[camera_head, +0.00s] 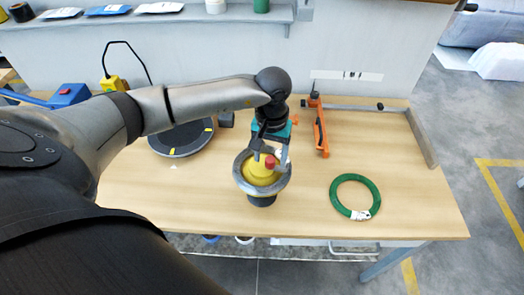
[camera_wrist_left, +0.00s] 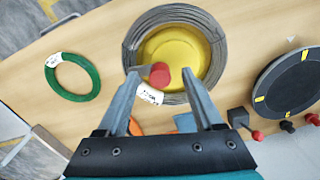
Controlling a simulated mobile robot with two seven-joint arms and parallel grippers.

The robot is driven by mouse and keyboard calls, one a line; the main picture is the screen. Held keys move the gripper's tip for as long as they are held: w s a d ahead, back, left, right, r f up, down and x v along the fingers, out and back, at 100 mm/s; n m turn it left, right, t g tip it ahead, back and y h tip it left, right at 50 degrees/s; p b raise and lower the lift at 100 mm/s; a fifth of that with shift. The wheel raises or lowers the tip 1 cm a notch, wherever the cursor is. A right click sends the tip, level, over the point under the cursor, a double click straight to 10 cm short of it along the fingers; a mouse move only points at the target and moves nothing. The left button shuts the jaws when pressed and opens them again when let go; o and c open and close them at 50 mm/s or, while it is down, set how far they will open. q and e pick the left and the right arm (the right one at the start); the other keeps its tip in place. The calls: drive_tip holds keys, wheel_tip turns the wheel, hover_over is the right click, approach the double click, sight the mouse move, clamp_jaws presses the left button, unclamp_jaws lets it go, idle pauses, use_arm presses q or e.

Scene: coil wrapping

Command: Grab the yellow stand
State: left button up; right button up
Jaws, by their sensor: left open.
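The yellow stand (camera_head: 256,173) is on the table with a grey wire coil around it and a dark base below. It also shows from above in the left wrist view (camera_wrist_left: 182,58). A red knob (camera_wrist_left: 160,75) rises from it, with a white label (camera_wrist_left: 150,94) close by. My left gripper (camera_head: 271,158) is over the stand, pointing down. In the left wrist view its open fingers (camera_wrist_left: 148,74) have their tips at the red knob, one on either side in the picture. I cannot tell whether they touch it. My right gripper is not in view.
A green coil (camera_head: 335,204) lies on the right of the table (camera_head: 400,200). An orange tool (camera_head: 319,130) lies behind it. A round black turntable (camera_head: 183,140) with yellow marks is left of the stand. A shelf with packets runs along the back. The front right tabletop is clear.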

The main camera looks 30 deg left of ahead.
use_arm(q)
clamp_jaws()
idle(0.4)
drive_tip(key=shift+w+r, duration=0.1)
drive_tip(key=shift+r, duration=0.05)
idle(0.8)
